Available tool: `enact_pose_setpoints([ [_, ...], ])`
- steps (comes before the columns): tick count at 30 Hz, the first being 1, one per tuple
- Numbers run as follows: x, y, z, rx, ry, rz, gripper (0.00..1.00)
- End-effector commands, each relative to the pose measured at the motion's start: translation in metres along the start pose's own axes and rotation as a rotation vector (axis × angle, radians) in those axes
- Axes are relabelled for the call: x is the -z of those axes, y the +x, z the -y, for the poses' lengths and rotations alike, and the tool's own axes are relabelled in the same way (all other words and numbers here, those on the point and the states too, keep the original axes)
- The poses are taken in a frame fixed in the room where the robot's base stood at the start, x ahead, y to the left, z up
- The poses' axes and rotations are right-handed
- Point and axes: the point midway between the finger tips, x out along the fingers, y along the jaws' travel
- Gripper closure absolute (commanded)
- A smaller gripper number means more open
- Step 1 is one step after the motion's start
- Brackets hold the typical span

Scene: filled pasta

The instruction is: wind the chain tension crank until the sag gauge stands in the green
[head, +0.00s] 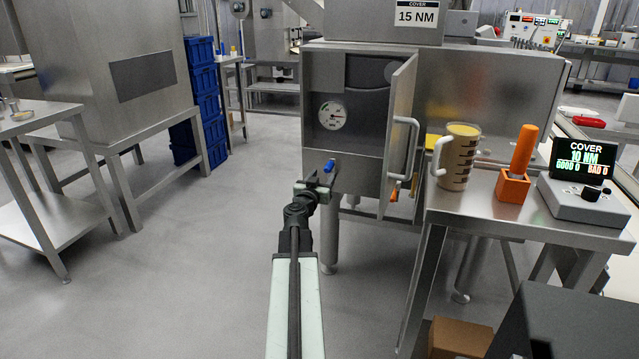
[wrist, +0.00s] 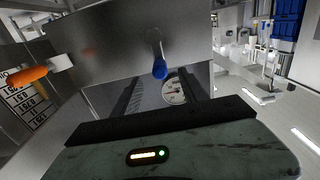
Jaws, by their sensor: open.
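The crank has a blue grip (head: 329,166) and sits on the front of the steel cabinet below the gauge. The blue grip also shows in the wrist view (wrist: 159,68), in front of my gripper. The round white sag gauge (head: 332,115) is inside the open cabinet; the wrist view also shows it (wrist: 175,91). I cannot read the needle surely against its coloured marks. My gripper (head: 317,187) is open and empty, just below and left of the blue grip in the head view. In the wrist view its fingers (wrist: 161,97) stand apart, with the grip beyond them.
The cabinet door (head: 399,105) stands open on the right, with a long handle (head: 403,148). The steel table (head: 480,210) at right holds a jug (head: 459,157), an orange-handled tool (head: 523,150) and a display (head: 580,160).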

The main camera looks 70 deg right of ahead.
Motion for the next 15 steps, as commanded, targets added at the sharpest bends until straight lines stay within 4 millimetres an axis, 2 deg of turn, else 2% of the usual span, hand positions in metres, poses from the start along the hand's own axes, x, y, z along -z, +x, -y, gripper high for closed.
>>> enact_pose_setpoints([
  [1, 0.0, 0.01, 0.001, 0.0, 0.0, 0.0, 0.49],
  [9, 0.0, 0.046, 0.0, -0.001, 0.0, 0.0, 0.49],
  [15, 0.0, 0.064, 0.0, 0.0, 0.0, 0.0, 0.49],
])
